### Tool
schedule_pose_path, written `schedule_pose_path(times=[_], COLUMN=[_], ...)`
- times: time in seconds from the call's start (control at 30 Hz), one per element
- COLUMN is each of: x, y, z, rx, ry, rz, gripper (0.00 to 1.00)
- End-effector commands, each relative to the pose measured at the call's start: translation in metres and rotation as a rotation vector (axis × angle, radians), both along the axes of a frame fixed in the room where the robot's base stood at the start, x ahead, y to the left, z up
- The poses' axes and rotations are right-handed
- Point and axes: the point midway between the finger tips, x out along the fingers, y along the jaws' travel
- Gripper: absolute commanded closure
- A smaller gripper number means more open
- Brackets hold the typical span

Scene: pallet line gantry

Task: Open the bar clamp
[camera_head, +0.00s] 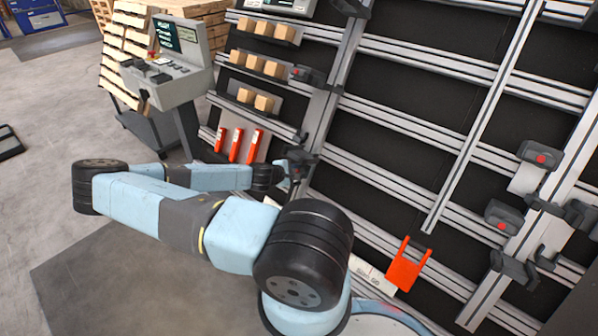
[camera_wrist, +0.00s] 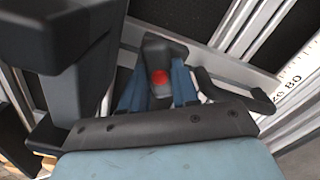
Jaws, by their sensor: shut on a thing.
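A dark grey bar clamp (camera_head: 300,157) sits on the upright rail of the gantry, just beyond my arm in the head view. In the wrist view, its dark block with a red round button (camera_wrist: 161,77) lies between the two blue fingers of my gripper (camera_wrist: 157,95), which is shut on it. My gripper also shows in the head view (camera_head: 284,172), small and partly hidden by the clamp. A dark curved lever (camera_wrist: 238,93) sticks out to the right of the held block. The contact faces of the fingers are hard to make out.
Another dark clamp (camera_head: 309,76) sits higher on the same upright. More red-buttoned clamp parts (camera_head: 540,155) are at the right. Wooden blocks (camera_head: 262,65) and red pieces (camera_head: 236,145) sit left of the upright, near a control console (camera_head: 167,65). An orange-red bracket (camera_head: 406,272) hangs lower right.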

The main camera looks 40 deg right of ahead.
Motion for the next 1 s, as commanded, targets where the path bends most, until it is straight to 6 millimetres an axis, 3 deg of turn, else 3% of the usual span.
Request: schedule_pose_path(times=[0.13,0.47,0.8,1.0], x=[-0.0009,-0.0009,-0.0013,-0.0011], y=[0.0023,0.0026,0.0026,0.0031], z=[-0.0035,-0.0042,-0.0048,-0.0053], rx=[-0.007,-0.008,-0.046,-0.050], ry=[0.152,0.187,0.668,0.747], rz=[0.080,0.100,0.358,0.403], gripper=[1.00,1.00,1.00,1.00])
